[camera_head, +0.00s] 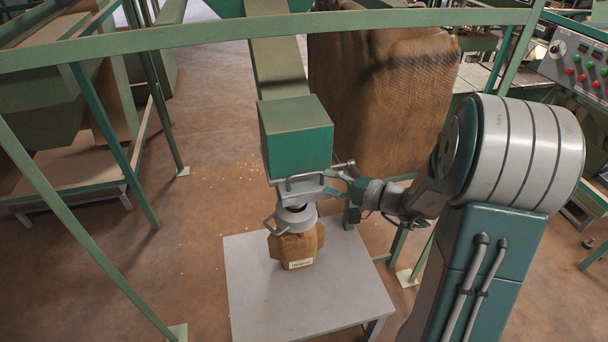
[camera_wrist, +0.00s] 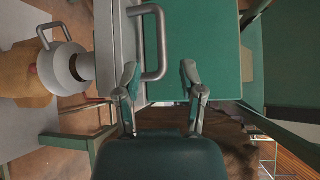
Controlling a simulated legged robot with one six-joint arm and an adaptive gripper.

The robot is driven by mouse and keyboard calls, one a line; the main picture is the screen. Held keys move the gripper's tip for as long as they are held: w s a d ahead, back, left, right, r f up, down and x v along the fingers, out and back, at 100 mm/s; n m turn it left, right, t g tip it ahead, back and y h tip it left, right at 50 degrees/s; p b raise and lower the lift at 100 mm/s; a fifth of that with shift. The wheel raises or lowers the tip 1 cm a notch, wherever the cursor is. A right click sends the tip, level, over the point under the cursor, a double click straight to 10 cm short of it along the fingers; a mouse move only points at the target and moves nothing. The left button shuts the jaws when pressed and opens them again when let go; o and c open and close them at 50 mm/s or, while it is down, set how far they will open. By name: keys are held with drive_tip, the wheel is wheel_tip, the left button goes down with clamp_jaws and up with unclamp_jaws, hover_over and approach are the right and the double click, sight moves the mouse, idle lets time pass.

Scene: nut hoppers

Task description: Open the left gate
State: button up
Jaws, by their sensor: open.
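The gate is a grey metal slide (camera_head: 312,189) under the green hopper box (camera_head: 297,135). It carries a U-shaped bar handle (camera_head: 290,183). The handle also shows in the wrist view (camera_wrist: 162,40), where its lower end lies between my fingertips as seen. I cannot tell whether they touch it. My gripper (camera_head: 338,182) is open beside the right end of the gate; its two fingers show in the wrist view (camera_wrist: 160,72). Whether the gate is open or closed is hard to tell. A grey spout (camera_head: 296,216) hangs below it.
A small brown sack (camera_head: 297,249) with a white label sits below the spout on a grey table (camera_head: 330,310). A large brown sack (camera_head: 385,110) hangs behind my arm. A green rail (camera_head: 200,36) crosses the front. A control panel (camera_head: 580,65) stands right.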

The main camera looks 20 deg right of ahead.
sight(304, 176)
drive_tip(key=x, duration=0.7)
drive_tip(key=shift+w+a+f, duration=0.1)
drive_tip(key=shift+a, duration=0.05)
clamp_jaws()
